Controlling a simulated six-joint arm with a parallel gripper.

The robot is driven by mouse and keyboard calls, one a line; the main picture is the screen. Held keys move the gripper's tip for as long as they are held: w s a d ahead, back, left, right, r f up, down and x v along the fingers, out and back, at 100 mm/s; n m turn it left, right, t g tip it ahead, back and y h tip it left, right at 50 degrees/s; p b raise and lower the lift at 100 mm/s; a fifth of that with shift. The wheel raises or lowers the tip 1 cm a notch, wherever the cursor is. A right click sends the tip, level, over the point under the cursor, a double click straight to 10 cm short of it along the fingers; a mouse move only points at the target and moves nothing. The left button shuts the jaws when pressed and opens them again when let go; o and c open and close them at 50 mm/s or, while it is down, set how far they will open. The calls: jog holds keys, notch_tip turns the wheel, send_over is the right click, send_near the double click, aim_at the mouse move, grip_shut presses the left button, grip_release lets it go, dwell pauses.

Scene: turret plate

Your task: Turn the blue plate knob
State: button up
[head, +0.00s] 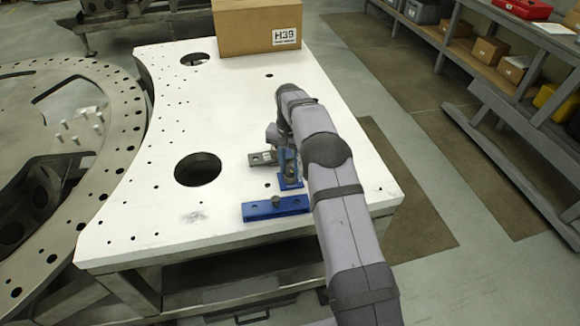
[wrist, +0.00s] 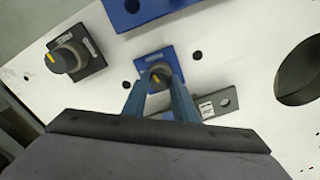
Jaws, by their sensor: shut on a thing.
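The blue plate (head: 291,183) lies on the white table, right of its large round hole in the head view. In the wrist view the blue plate (wrist: 145,74) carries a dark round knob (wrist: 158,75) with a yellow mark. My gripper (wrist: 160,82) comes down over the knob, with one blue finger on each side, shut on it. In the head view my gripper (head: 288,162) is at the blue plate, and the arm partly hides that area.
A blue bar (head: 262,208) lies near the table's front edge. A black plate with another yellow-marked knob (wrist: 66,58) is at upper left in the wrist view. A grey plate (wrist: 222,101) lies close by. A cardboard box (head: 256,28) stands at the back.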

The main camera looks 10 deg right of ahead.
aim_at(290, 170)
jog(key=shift+m, duration=1.2)
jog(key=o, duration=1.1)
jog(key=shift+r, duration=0.1)
jog(key=shift+w+r+b, duration=0.1)
jog(key=shift+r+b, duration=0.4)
jog(key=shift+r, duration=0.1)
jog(key=shift+r+b, duration=0.65)
jog(key=shift+r, duration=2.35)
